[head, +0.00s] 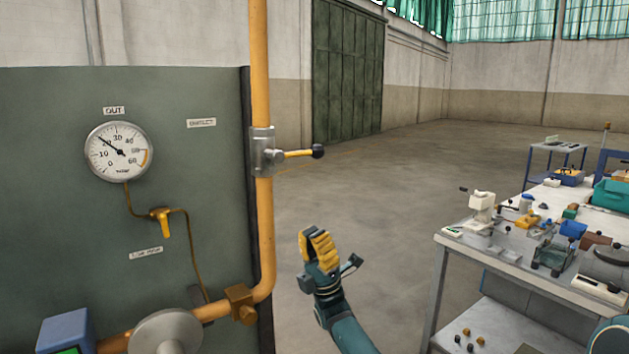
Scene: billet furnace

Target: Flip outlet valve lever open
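The outlet valve (264,152) is a grey metal body on the upright yellow pipe (260,60). Its yellow lever (298,154) with a dark round knob sticks out level to the right, across the pipe. A small label that seems to read "OUTLET" (201,122) is on the green panel to the left. My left gripper (316,243), with yellow finger pads, is below the lever and apart from it, pointing up. The pads look close together, but the gap between them is not clear. My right gripper is not in view.
A round gauge (119,151) marked OUT is on the panel, above a small yellow tap (162,221) on a thin tube. A grey handwheel (166,332) is at lower left. A cluttered workbench (480,250) stands at right. The floor between is open.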

